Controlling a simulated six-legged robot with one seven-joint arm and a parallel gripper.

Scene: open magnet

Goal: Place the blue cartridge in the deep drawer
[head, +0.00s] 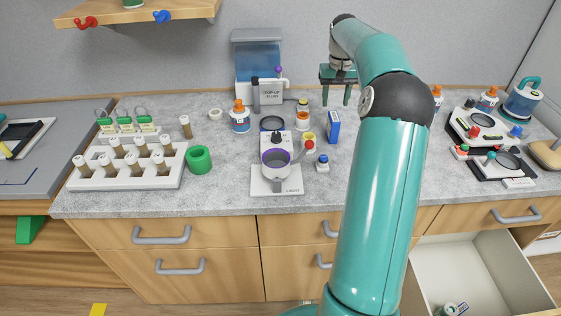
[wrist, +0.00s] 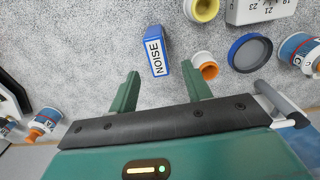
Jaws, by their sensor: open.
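The blue cartridge (head: 333,126) is a small blue block with a white face, standing on the grey counter right of the middle. My gripper (head: 337,97) is open and empty, above and behind the cartridge in the head view, fingers pointing down. Its two green fingers (wrist: 160,80) stand apart in the wrist view, with bare counter between them. The deep drawer (head: 440,268) is pulled open at lower right, partly hidden by my arm. A small green-and-white item lies inside it.
A vial rack (head: 128,168) and green cup (head: 199,160) are further left. More devices (head: 482,128) stand at right. Closed drawers (head: 160,250) lie below.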

